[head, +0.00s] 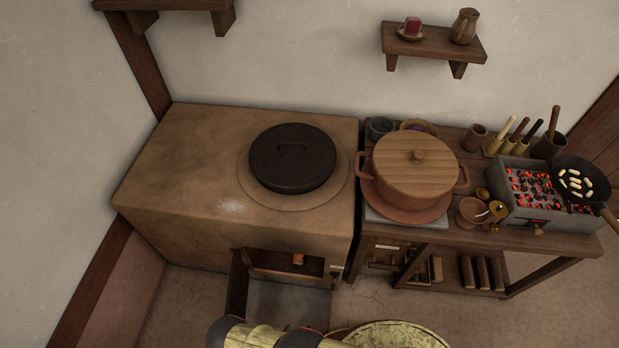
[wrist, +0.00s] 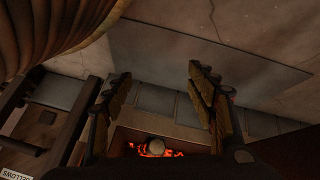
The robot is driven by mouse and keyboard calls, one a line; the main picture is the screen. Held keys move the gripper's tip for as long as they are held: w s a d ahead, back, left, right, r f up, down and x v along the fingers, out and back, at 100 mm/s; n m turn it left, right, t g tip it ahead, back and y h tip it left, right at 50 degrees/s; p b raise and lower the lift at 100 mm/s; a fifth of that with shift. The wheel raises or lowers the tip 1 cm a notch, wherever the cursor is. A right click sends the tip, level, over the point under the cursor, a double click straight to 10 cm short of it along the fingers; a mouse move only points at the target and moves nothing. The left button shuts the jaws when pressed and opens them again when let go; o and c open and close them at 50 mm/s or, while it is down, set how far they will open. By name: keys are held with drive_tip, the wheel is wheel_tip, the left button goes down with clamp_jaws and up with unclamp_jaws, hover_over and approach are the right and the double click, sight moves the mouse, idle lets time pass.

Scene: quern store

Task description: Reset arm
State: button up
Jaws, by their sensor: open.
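My gripper (wrist: 157,78) shows in the wrist view with its two jointed, wood-like fingers spread apart. Nothing is held between them. Beyond and below the fingers is a firebox opening with glowing embers (wrist: 150,150) and a pale round piece among them. The fingers appear apart from the opening's edges. In the head view I cannot make out the gripper's fingertips. The clay stove (head: 170,190) there has its low front opening in view, with a small orange-brown piece (head: 298,259) in it.
A black lidded pan (head: 292,158) sits on the stove. To the right, a wooden bench (head: 450,238) bears a lidded clay pot (head: 415,170), a charcoal grill (head: 548,214) and a frying pan (head: 592,190). A ribbed brown thing (wrist: 50,30) is close at upper left in the wrist view.

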drive_tip(key=s+a+r+n+g, duration=0.1)
drive_tip(key=s+a+r+g, duration=0.25)
drive_tip(key=a+r, duration=0.35)
drive_tip(key=s+a+r+n+g, duration=0.15)
drive_tip(key=a+r+g, duration=0.3)
drive_tip(key=r, duration=0.55)
drive_tip(key=w+r+n+g+y+p, duration=0.1)
drive_tip(key=w+r, duration=0.2)
drive_tip(key=r, duration=1.1)
drive_tip(key=w+r+n+g, duration=0.1)
drive_tip(key=w+r, duration=0.2)
drive_tip(key=r, duration=1)
drive_tip(key=w+d+r, duration=0.3)
drive_tip(key=d+r, duration=0.3)
drive_tip(key=r, duration=0.6)
drive_tip(key=w+d+r, duration=0.2)
drive_tip(key=d+r, duration=0.4)
drive_tip(key=r, duration=0.6)
drive_tip(key=s+d+r+m+t+p, duration=0.2)
drive_tip(key=d+r+m+t, duration=0.4)
drive_tip(key=d+r, duration=1.7)
wheel_tip(320, 180, up, 4)
drive_tip(key=t, duration=0.3)
drive_tip(key=shift+d+r+y, duration=0.15)
drive_tip(key=shift+d+y, duration=0.15)
drive_tip(key=shift+y, duration=0.1)
drive_tip(key=shift+c, duration=0.4)
